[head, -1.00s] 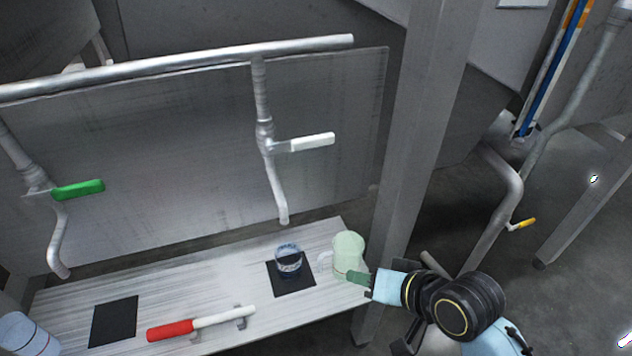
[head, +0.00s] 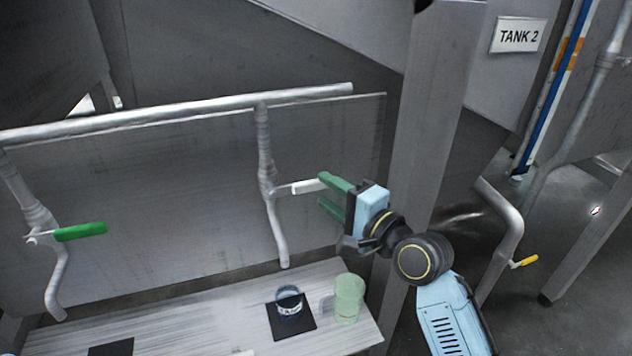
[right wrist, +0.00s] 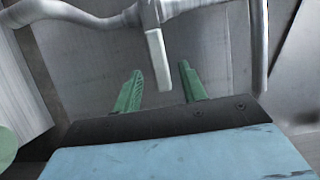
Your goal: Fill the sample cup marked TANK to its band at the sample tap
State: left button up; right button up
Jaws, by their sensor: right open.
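A clear cup (head: 289,301) with a dark band or dark contents stands upright on a black pad (head: 304,326), below the spout of the right tap (head: 279,240). I cannot read a mark on it. This tap has a white lever (head: 302,187) pointing right. My right gripper (head: 321,191) is open at the lever's tip, with its green fingers one above the other. In the right wrist view the white lever (right wrist: 159,62) reaches between the open fingers (right wrist: 160,72), with no clear contact. My left gripper is out of view.
A pale green cup (head: 349,297) stands right of the pad near the end of the bench (head: 220,312). Another tap with a green lever (head: 80,232) is at left. A grey post (head: 428,130) rises behind my right arm. A TANK 2 sign (head: 518,36) hangs at right.

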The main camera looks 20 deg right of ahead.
aim_at(319, 187)
jog(key=shift+x, duration=2.1)
jog(key=shift+c, duration=0.3)
grip_shut()
